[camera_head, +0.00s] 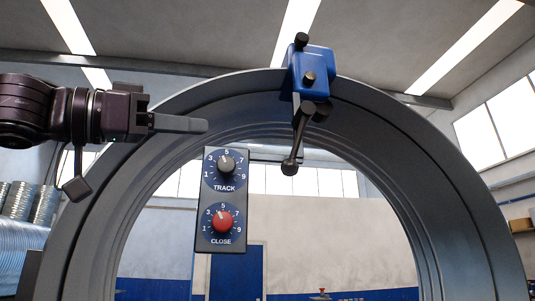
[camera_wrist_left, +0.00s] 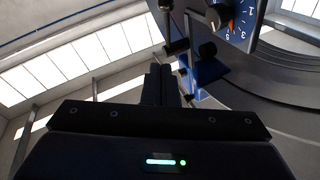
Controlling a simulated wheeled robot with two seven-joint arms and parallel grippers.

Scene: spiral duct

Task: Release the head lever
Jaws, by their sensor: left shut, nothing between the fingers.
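The blue head (camera_head: 311,72) sits clamped on the top rim of the large grey ring. A dark head lever (camera_head: 298,140) with a round knob end hangs down from it inside the ring. My left gripper (camera_head: 205,125) comes in from the left, shut and empty, its fingers pointing right toward the lever with a clear gap between them. In the left wrist view, the shut fingers (camera_wrist_left: 160,85) point up the picture, and part of the blue head (camera_wrist_left: 207,70) shows beyond them. My right gripper is not in view.
A dark control panel (camera_head: 223,232) with a grey TRACK knob (camera_head: 227,164) and a red CLOSE knob (camera_head: 222,221) hangs below my left fingers. The grey ring (camera_head: 440,165) arches around the space. Silver spiral ducts (camera_head: 30,204) stand at the far left.

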